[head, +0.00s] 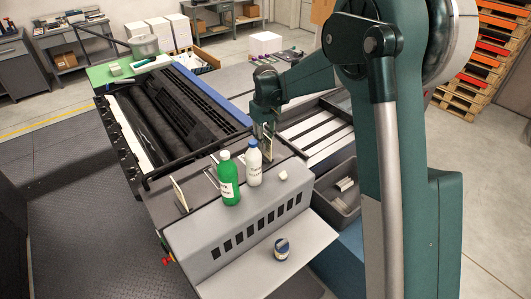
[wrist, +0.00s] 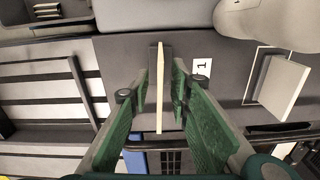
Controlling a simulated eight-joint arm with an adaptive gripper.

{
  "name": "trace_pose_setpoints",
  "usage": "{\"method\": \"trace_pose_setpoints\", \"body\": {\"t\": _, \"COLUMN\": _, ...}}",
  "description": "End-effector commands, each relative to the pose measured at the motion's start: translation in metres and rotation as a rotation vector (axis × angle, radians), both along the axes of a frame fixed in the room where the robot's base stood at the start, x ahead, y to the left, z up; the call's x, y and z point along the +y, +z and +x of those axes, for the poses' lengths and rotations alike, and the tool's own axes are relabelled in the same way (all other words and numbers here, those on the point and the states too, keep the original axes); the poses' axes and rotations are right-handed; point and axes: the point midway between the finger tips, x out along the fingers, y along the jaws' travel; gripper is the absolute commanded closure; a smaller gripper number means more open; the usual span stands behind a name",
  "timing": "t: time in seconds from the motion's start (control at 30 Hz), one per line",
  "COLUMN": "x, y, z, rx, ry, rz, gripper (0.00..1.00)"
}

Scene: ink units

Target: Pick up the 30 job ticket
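A thin pale card (wrist: 160,85), seen edge-on in the wrist view, stands upright in a dark holder between my fingers. In the head view this card (head: 267,148) is just under my gripper (head: 265,132). My gripper (wrist: 160,95) is open, with one green-padded finger on each side of the card and a visible gap to both. I see no number on this card, so I cannot tell whether it is the 30 job ticket. A second pale card (head: 180,194) leans at the left end of the ledge; a pale card (wrist: 279,88) also shows at right in the wrist view.
A label marked 1 (wrist: 203,70) lies beside the card. A grey bin (head: 337,190) and small jar (head: 282,249) are nearer.

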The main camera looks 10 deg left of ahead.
Motion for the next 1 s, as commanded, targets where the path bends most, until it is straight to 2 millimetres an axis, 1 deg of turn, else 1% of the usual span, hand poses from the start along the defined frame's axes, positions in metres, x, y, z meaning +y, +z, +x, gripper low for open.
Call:
{"method": "trace_pose_setpoints", "body": {"t": 0.13, "x": 0.000, "y": -0.016, "z": 0.000, "rx": 0.000, "ry": 0.000, "rz": 0.000, "gripper": 0.79}}
{"method": "trace_pose_setpoints", "body": {"t": 0.3, "x": 0.000, "y": -0.025, "z": 0.000, "rx": 0.000, "ry": 0.000, "rz": 0.000, "gripper": 0.79}}
{"method": "trace_pose_setpoints", "body": {"t": 1.0, "x": 0.000, "y": -0.026, "z": 0.000, "rx": 0.000, "ry": 0.000, "rz": 0.000, "gripper": 0.79}}
